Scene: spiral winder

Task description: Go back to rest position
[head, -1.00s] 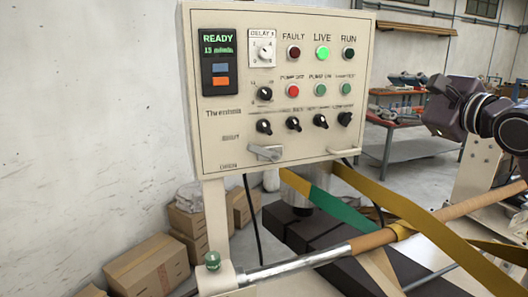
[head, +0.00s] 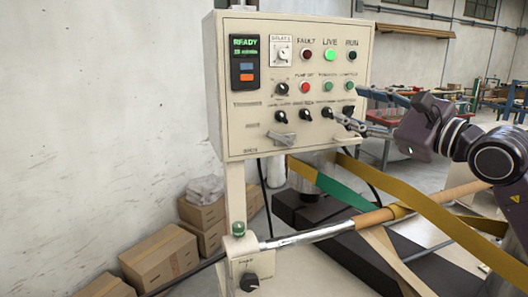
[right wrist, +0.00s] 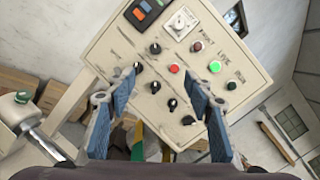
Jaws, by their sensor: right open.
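My right gripper (head: 350,106) is open and empty at the right side of the cream control panel (head: 312,137). Its two fingers point at the panel's lower right knobs. In the right wrist view the spread blue-grey fingers of the gripper (right wrist: 162,75) frame the black knobs, with nothing between them. I cannot tell whether a fingertip touches the panel. The display (head: 245,45) reads READY, and the green LIVE lamp (head: 330,54) is bright. My left gripper is not in view.
A metal bar with a brown tube (head: 375,217) and yellow-green straps (head: 325,184) runs below my right arm. Cardboard boxes (head: 160,257) stand at the lower left. A rotary knob (head: 249,282) sits on the post's base. A workbench stands behind at the right.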

